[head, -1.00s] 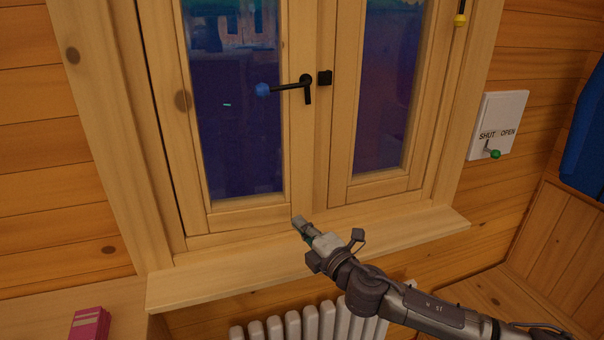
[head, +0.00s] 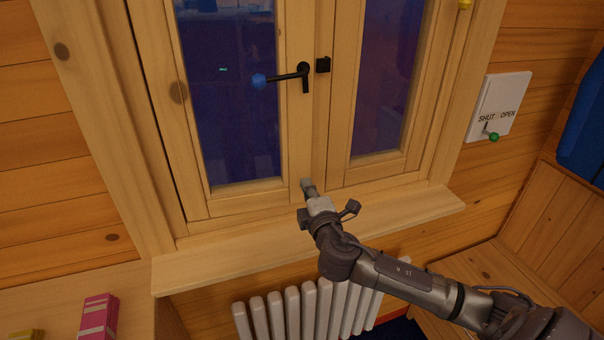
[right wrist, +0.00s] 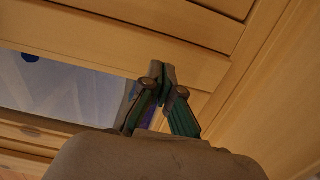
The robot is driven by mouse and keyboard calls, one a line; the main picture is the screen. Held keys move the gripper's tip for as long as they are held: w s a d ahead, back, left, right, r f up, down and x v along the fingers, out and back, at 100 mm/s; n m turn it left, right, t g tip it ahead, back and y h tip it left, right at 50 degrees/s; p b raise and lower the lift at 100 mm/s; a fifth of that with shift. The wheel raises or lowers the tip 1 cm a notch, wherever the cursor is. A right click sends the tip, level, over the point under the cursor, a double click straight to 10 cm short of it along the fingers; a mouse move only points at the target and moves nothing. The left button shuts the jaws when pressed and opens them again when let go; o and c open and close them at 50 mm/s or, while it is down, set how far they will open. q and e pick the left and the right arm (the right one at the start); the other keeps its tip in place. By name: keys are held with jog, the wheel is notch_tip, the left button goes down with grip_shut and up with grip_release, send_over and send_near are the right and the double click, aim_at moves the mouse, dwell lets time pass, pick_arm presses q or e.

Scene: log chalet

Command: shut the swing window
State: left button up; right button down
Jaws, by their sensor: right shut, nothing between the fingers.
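The swing window's left sash (head: 245,202) is a pale wooden frame around dark glass. It looks nearly flush with the window frame; I cannot tell whether a small gap is left. Its black handle (head: 305,78) has a bar ending in a blue knob (head: 259,81) and sits at the sash's right edge. My right gripper (head: 306,185) is shut and empty, its tip at the sash's lower right corner, seemingly touching it. In the right wrist view the shut fingers (right wrist: 161,75) reach the wood beside the glass. My left gripper is out of view.
The right sash (head: 375,172) lies beside it. A sill (head: 225,262) juts out below, above a white radiator (head: 290,312). A white SHUT/OPEN plate (head: 500,105) with a green-knobbed lever (head: 493,137) is on the right wall. A pink box (head: 98,318) stands lower left.

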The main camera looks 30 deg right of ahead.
aim_at(301, 173)
jog(key=shift+p+x, duration=0.4)
jog(key=shift+x, duration=1.25)
